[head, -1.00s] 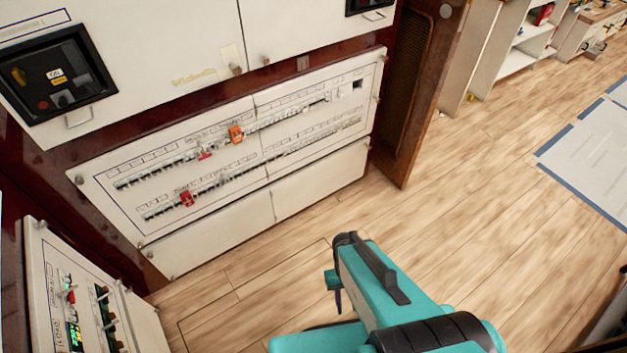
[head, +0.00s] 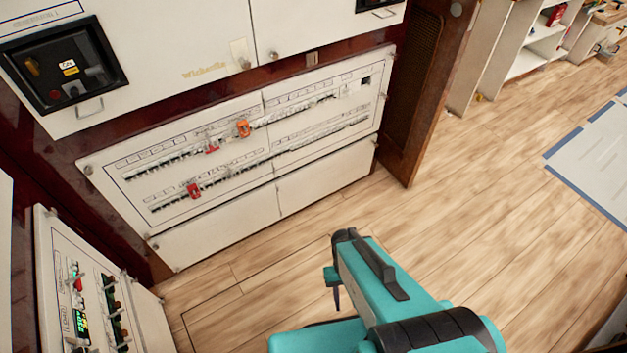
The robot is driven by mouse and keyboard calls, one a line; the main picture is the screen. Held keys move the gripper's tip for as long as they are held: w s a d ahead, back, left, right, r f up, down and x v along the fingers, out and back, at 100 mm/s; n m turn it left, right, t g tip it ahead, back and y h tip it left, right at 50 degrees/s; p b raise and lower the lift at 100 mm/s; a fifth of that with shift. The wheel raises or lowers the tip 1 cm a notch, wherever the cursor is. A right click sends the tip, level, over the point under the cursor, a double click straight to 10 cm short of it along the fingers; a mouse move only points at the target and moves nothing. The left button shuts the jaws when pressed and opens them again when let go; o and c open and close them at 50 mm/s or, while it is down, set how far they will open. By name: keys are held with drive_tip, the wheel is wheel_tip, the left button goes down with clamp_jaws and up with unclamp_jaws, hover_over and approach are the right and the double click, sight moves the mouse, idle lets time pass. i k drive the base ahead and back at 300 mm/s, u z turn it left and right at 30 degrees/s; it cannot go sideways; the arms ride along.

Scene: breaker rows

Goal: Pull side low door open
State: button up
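A low white side panel (head: 60,270) with green-lit displays and red and dark switches stands at the lower left. It may be the side low door; its lower part is cut off by the picture edge, and I see no clear gap along its edge. My teal arm reaches in from the bottom right. My gripper (head: 336,288) is at its end, with a thin dark finger pointing down over the floor. It is well to the right of the side panel and touches nothing I can see. Its opening is not clear from this angle.
The front cabinet has a wide breaker panel (head: 180,137) with red and orange clips, with two plain white low panels (head: 220,226) below. A brown wooden post (head: 412,120) stands at its right end. The wood floor (head: 470,210) is clear to the right, up to a blue-edged mat (head: 600,165).

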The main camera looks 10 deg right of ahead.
sight(296, 190)
drive_tip(key=z, duration=0.8)
drive_tip(key=k, duration=0.6)
drive_tip(key=u, duration=0.95)
drive_tip(key=i, duration=1)
drive_tip(key=u, duration=0.1)
